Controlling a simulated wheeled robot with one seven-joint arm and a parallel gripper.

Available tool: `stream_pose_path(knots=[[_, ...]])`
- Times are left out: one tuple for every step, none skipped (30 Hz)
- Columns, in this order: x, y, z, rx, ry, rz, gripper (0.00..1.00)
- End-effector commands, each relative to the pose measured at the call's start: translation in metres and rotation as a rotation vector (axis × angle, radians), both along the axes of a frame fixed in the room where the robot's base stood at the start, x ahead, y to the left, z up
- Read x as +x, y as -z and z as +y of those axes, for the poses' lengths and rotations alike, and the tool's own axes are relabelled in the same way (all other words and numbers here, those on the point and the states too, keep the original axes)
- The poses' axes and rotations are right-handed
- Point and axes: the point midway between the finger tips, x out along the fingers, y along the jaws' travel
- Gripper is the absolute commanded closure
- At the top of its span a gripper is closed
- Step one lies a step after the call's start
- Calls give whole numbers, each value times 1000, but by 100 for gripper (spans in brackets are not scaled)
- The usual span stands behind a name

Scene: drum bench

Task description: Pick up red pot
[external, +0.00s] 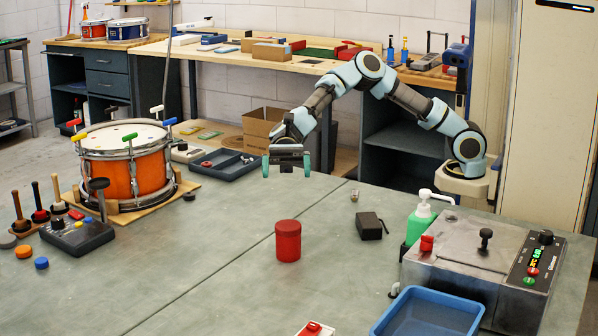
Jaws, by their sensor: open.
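The red pot (288,241) is a small upright red cylinder with a lid-like top. It stands on the grey-green bench (215,262) near the middle of the external view. My gripper (286,172) hangs above the bench, behind and above the pot in the picture, with its fingers pointing down. Its two green-tipped fingers are apart and nothing shows between them. The gripper and the pot are not touching.
A black box (370,226) lies right of the pot. A green pump bottle (420,222), a grey machine (470,258) and a blue tray (428,316) stand further right. An orange drum (125,175) stands left. The bench around the pot is clear.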

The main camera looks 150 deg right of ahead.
Motion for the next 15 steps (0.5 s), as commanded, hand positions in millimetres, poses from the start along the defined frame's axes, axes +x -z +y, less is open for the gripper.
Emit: stream_pose_path(knots=[[0,19,1,5,-2,3,0],[0,29,1,5,-2,5,0],[0,42,2,4,-2,4,0],[0,53,2,2,-2,4,0],[0,62,2,1,-2,3,0],[0,73,2,1,-2,3,0],[0,83,2,-1,-2,3,0],[0,90,2,-2,-2,2,0],[0,98,2,-3,-2,2,0],[1,105,2,-3,-2,1,0],[1,110,3,-4,-3,1,0],[2,113,4,-5,-4,0,0],[4,115,6,-6,-4,0,0],[6,116,8,-6,-5,-2,0],[11,116,10,-7,-5,-1,0]])
